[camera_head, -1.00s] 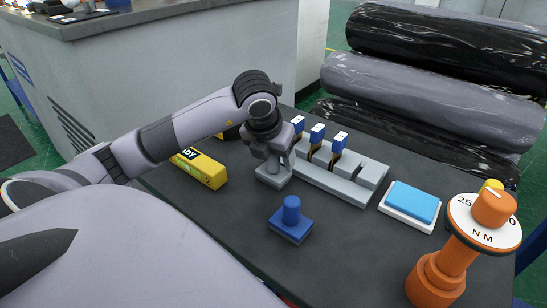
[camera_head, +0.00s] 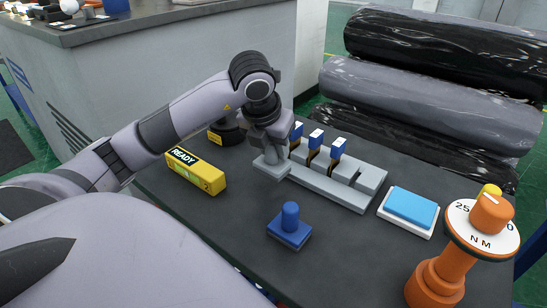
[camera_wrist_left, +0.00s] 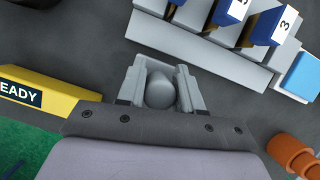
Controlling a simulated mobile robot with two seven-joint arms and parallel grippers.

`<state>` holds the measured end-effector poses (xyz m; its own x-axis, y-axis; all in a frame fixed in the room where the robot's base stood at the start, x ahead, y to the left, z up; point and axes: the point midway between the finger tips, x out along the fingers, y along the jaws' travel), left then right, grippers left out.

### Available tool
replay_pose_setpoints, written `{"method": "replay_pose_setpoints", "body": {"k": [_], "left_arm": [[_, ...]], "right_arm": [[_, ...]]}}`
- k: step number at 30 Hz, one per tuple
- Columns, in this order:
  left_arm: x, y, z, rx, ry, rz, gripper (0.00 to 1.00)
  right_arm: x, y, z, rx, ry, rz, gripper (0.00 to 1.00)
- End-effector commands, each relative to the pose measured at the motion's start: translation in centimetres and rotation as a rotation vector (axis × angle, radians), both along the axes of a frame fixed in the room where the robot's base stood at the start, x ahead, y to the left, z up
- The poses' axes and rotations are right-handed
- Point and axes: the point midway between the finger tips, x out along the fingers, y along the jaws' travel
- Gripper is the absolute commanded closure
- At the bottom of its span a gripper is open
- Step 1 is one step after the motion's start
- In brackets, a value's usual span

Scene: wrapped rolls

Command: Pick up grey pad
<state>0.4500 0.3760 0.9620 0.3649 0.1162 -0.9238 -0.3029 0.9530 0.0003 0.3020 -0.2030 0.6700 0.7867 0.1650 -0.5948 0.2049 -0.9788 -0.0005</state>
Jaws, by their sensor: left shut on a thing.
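The grey pad (camera_head: 271,168) is a block with a rounded knob, at the left end of the grey rack in the head view. My left gripper (camera_head: 272,150) points down over it and is shut on its knob. In the left wrist view the grey knob (camera_wrist_left: 160,90) sits between the two fingers of my left gripper (camera_wrist_left: 160,88). The fingers hide part of the pad. I cannot tell how far its base is above the table. My right gripper is not in view.
The grey rack (camera_head: 335,190) with several blue-topped pieces is close beside the pad. A yellow READY box (camera_head: 205,177) lies left, a blue knobbed pad (camera_head: 289,226) in front, a blue-and-white block (camera_head: 410,207) right, and an orange dial stand (camera_head: 445,270) at front right.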

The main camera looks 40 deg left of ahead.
Motion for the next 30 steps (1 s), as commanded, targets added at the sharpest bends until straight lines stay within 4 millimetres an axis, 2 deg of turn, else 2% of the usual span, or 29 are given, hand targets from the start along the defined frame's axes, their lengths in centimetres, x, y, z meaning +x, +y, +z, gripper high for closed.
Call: {"method": "replay_pose_setpoints", "body": {"k": [1,3,10,15,21,30], "left_arm": [[0.1,0.0,1.4,-0.001,-0.008,0.0,0.98],[0.1,0.0,3.1,0.0,-0.007,0.0,0.98],[0.1,0.0,8.2,-0.002,-0.008,-0.001,0.98],[0.0,0.0,11.6,0.001,-0.005,0.001,0.98],[0.0,0.0,14.3,0.0,-0.004,0.001,0.98],[0.0,0.0,15.9,-0.001,-0.001,0.001,0.98]], "right_arm": [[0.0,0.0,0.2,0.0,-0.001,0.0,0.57],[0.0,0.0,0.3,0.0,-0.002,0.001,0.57],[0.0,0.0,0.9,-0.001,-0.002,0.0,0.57],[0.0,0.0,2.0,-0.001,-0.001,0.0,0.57],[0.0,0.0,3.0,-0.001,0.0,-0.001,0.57],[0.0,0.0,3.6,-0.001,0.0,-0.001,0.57]]}}
